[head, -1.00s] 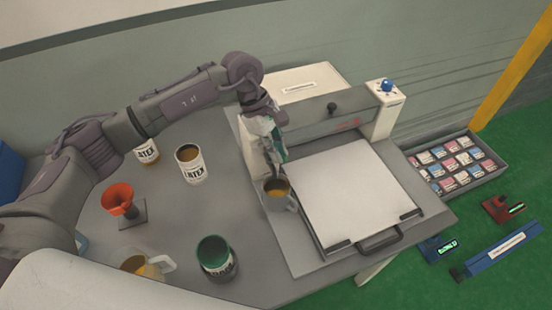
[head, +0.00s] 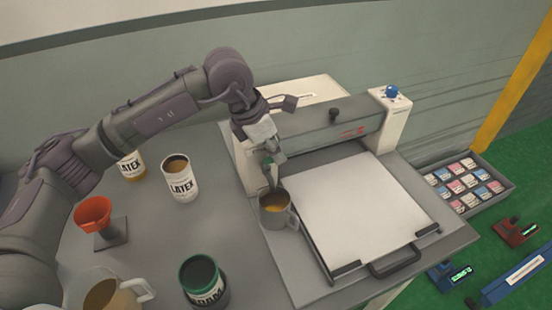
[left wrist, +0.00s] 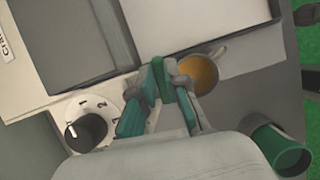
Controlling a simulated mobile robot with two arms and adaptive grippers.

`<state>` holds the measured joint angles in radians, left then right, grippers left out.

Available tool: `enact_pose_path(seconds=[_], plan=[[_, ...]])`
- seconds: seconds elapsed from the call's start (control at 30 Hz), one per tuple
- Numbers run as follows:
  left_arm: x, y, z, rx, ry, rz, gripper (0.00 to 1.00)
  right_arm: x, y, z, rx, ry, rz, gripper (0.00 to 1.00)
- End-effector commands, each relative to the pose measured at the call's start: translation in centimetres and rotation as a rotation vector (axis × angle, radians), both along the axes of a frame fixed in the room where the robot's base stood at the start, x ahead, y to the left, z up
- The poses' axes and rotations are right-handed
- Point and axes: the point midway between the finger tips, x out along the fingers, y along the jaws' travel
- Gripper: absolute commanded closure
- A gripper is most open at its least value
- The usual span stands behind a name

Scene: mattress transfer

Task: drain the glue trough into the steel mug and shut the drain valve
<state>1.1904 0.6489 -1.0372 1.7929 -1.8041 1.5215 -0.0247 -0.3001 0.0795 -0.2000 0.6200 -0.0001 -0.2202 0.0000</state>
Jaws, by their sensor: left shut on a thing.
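The steel mug (head: 275,212) stands upright at the left front of the gluing machine, with amber glue in it. It also shows in the left wrist view (left wrist: 203,74), just right of my fingertips. My left gripper (head: 271,168) is at the machine's left end, above and behind the mug. In the left wrist view my left gripper (left wrist: 161,82) is shut on a narrow green piece, which looks like the drain valve's handle; the fingers hide much of it. The trough's inside is hidden by the machine's grey housing (head: 312,136). My right gripper is out of view.
A white-topped plate with a dark handle (head: 395,256) lies right of the mug. A numbered dial (left wrist: 88,130) is beside my gripper.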

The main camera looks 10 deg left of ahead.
Motion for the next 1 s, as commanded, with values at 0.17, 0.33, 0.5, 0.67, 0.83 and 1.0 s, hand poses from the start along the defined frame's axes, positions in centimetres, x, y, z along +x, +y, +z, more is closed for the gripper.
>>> enact_pose_path(seconds=[0.17, 0.33, 0.5, 0.67, 0.83, 1.0], plan=[[0.18, 0.09, -0.01, 0.001, -0.003, 0.058, 1.00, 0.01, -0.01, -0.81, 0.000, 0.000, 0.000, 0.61], [0.21, 0.12, 0.07, 0.000, -0.002, 0.081, 1.00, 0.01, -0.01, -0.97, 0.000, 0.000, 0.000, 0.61], [0.21, 0.13, 0.12, 0.000, -0.002, 0.087, 1.00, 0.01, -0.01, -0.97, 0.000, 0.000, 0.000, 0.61], [0.22, 0.14, 0.13, 0.000, -0.002, 0.087, 1.00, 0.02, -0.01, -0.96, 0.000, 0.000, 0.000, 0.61], [0.23, 0.14, 0.12, 0.001, -0.001, 0.086, 0.70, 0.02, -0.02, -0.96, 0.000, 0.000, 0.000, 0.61], [0.24, 0.16, 0.08, 0.001, -0.002, 0.086, 0.61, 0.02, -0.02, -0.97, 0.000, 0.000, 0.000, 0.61]])
